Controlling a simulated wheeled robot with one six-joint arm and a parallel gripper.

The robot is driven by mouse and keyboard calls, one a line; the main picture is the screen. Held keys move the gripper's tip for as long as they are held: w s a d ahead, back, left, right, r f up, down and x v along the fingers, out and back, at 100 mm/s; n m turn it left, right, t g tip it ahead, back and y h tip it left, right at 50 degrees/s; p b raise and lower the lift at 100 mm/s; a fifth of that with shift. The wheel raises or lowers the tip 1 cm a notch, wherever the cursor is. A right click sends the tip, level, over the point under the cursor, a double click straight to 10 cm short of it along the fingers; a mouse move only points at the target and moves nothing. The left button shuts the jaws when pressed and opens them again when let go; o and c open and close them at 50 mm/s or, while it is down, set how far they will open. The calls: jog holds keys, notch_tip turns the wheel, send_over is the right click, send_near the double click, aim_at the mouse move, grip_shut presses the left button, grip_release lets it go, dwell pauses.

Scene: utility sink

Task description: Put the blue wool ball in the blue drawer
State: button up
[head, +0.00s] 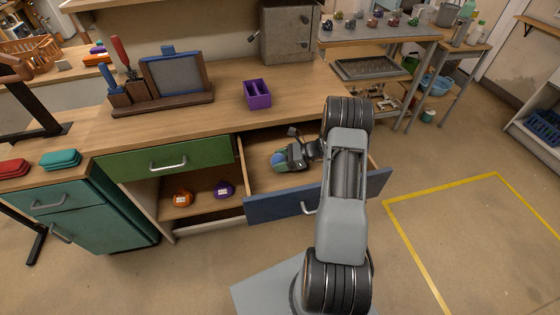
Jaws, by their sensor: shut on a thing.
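The blue drawer (272,209) under the workbench is pulled open, with its front panel and silver handle facing me. My gripper (280,159) is over the open drawer, toward its left side, and is shut on the blue wool ball (277,164). Only part of the ball shows past the jaws. I cannot tell whether the ball touches the drawer floor or hangs just above it. My arm covers the right part of the drawer.
A green drawer (165,160) at the left is closed. Below it, an orange ball (182,198) and a purple ball (223,188) lie on an open shelf. A purple divided box (257,95) stands on the bench. The floor at right is clear inside yellow tape.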

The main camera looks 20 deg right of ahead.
jog(key=shift+f, duration=0.15)
jog(key=o, duration=0.9)
